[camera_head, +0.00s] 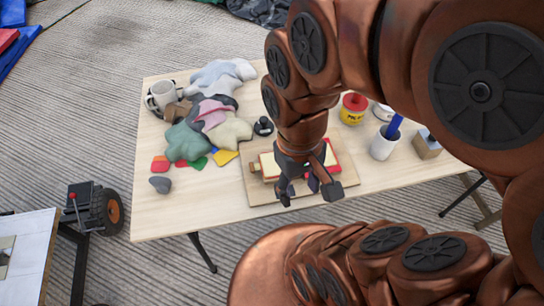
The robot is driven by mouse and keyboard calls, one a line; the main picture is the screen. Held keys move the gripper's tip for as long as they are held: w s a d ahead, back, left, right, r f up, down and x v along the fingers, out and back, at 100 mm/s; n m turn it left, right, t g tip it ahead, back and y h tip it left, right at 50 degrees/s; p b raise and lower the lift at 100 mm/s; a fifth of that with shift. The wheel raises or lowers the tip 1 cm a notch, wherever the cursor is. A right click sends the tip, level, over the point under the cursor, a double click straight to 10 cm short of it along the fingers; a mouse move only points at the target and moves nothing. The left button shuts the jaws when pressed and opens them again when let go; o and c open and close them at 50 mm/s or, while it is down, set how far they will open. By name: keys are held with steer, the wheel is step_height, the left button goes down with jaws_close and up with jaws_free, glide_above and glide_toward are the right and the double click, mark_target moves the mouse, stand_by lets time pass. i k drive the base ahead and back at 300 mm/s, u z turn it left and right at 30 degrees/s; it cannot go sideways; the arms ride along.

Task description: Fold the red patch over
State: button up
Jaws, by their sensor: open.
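A flat piece with red edges and a cream-yellow middle, which looks like the red patch (331,158), lies on a wooden board (262,193) on the table. My gripper (309,193) hangs over the board's near half, fingers spread and pointing down, with nothing seen between them. The gripper and wrist hide the middle of the patch. I cannot tell whether the fingers touch the patch or how high they are.
A red-yellow tin (353,110) and a white cup with a blue item (384,145) stand right of the arm. The table's front left is clear.

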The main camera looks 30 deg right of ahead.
mark_target(267, 165)
steer(key=u, duration=0.5)
steer(key=k, duration=1.2)
steer(key=u, duration=1.1)
steer(key=i, duration=1.15)
steer(key=z, duration=0.35)
